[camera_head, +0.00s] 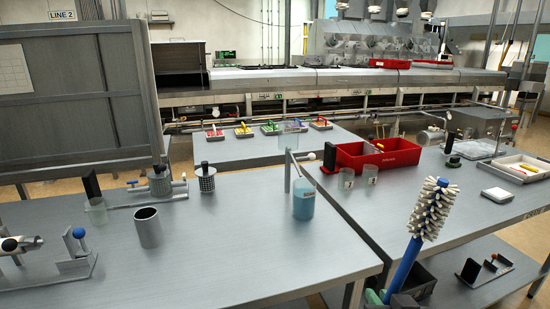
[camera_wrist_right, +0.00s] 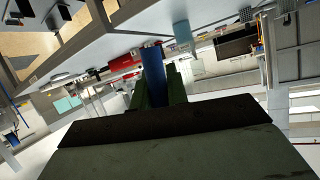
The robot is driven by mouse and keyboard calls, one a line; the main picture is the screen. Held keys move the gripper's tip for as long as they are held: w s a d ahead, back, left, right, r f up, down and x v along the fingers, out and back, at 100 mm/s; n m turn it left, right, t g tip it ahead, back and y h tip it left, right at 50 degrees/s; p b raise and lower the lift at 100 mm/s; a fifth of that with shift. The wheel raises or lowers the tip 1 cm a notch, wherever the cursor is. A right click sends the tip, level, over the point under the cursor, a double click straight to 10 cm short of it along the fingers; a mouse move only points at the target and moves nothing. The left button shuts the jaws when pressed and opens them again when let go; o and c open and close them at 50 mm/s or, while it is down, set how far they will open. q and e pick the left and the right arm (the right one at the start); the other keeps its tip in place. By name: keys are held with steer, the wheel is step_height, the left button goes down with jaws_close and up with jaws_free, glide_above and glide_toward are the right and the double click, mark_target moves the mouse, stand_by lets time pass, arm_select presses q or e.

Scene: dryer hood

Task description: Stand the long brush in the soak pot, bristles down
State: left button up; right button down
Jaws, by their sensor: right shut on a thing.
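The long brush (camera_head: 434,212) has a blue handle and white bristles with a blue tip. It stands nearly upright at the front right, bristles up, tilted slightly right. My right gripper (camera_head: 390,297) is shut on the lower part of its blue handle, which shows between the green fingers in the right wrist view (camera_wrist_right: 153,72). An open grey metal cylinder (camera_head: 148,229), which looks like the soak pot, stands upright on the left table, well left of the brush. Its inside bottom is hidden. My left gripper is not in view.
Red bins (camera_head: 372,162) stand on the right table. The left table's front middle is clear.

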steer(key=w+d+r+m+p, duration=0.6)
steer(key=w+r+p, duration=0.2)
steer(key=p, duration=0.6)
steer(key=shift+w+r+p, duration=0.15)
steer(key=shift+w+p, duration=0.2)
steer(key=shift+w, duration=0.5)
steer(key=m+p, duration=0.3)
steer(key=m, duration=0.3)
